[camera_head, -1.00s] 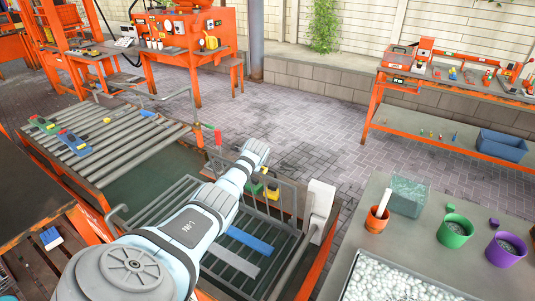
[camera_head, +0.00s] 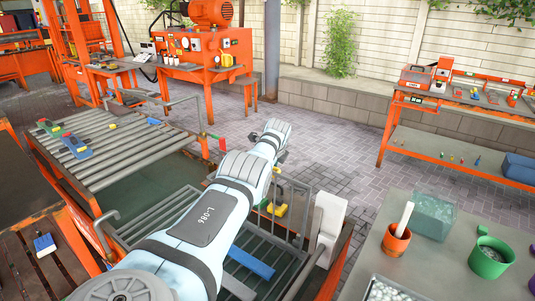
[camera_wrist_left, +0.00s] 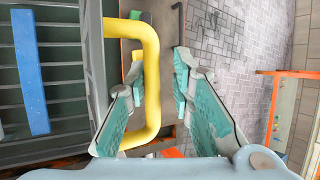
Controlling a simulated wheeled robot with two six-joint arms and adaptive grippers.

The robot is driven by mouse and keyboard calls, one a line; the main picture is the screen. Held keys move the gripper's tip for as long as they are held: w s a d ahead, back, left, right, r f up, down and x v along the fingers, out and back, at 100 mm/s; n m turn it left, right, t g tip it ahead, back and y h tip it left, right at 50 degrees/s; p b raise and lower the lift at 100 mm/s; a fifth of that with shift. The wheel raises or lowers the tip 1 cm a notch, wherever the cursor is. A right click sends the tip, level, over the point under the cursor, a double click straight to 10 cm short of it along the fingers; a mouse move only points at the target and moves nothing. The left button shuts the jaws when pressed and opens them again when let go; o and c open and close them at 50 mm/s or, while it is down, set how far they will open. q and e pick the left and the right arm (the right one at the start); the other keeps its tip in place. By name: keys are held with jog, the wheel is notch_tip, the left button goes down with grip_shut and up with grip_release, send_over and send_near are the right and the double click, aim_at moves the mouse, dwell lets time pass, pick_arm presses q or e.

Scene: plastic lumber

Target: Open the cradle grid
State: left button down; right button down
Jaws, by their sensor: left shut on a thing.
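The cradle grid (camera_head: 297,212) is a grey barred frame beside my left forearm in the head view. My forearm hides part of it. In the left wrist view its grey edge bar (camera_wrist_left: 95,60) and dark slats (camera_wrist_left: 62,52) fill the left side. A yellow U-shaped handle (camera_wrist_left: 153,45) stands out from that edge, and a yellow part also shows in the head view (camera_head: 277,209). My left gripper (camera_wrist_left: 160,85) is shut on the yellow handle, with a bar of it between the teal finger pads. My right gripper is in neither view.
Blue bars lie on the slats, one in the left wrist view (camera_wrist_left: 29,70). A white post (camera_head: 327,222) stands right of the grid. A roller table (camera_head: 125,150) is at left. A table with an orange pot (camera_head: 396,240) is at right. Paved floor lies beyond.

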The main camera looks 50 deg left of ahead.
pick_arm(q)
jog(key=c, duration=1.8)
grip_release()
jog(key=shift+w+d+r+t, duration=0.1)
jog(key=shift+w+r+t, duration=0.25)
jog(key=shift+w, duration=0.2)
jog(key=shift+o, duration=0.7)
jog(key=shift+w+f, duration=0.1)
jog(key=shift+a+f, duration=0.2)
jog(key=shift+f, duration=0.05)
jog(key=shift+r, duration=0.15)
